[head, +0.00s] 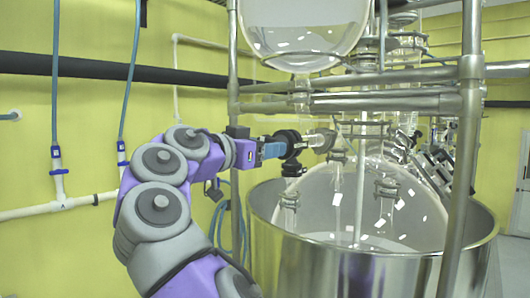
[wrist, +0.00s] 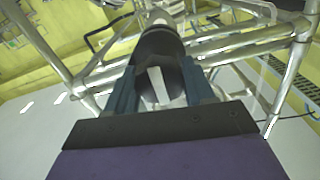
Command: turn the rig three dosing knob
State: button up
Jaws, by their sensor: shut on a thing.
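The dosing knob (head: 289,139) is a dark, rounded piece at the end of a horizontal glass fitting (head: 320,141), above the glass reactor vessel. My gripper (head: 275,150) reaches it from the left in the head view, with its blue fingers at the knob. In the wrist view, the dark knob (wrist: 160,45) fills the space between the two blue fingers of my gripper (wrist: 160,75), one on each side. The fingers are shut on it. The knob's far side is hidden, and no rig number is readable.
A steel vat (head: 340,270) surrounds the clear glass vessel (head: 385,205). A metal post (head: 465,150) and horizontal rails (head: 385,104) frame the rig close to my gripper. A second glass vessel (head: 300,30) hangs above. Blue hoses (head: 128,80) and the yellow wall stand at left.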

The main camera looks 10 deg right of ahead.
jog(key=shift+s+a+r+m, duration=0.1)
jog(key=shift+r+m, duration=0.05)
jog(key=shift+m, duration=0.6)
jog(key=shift+r+m, duration=0.1)
jog(key=shift+m, duration=0.65)
jog(key=o, duration=1)
jog(key=shift+a, duration=0.15)
jog(key=shift+f, duration=0.1)
jog(key=p+v, duration=0.3)
jog(key=v, duration=1.4)
jog(key=shift+a, duration=0.3)
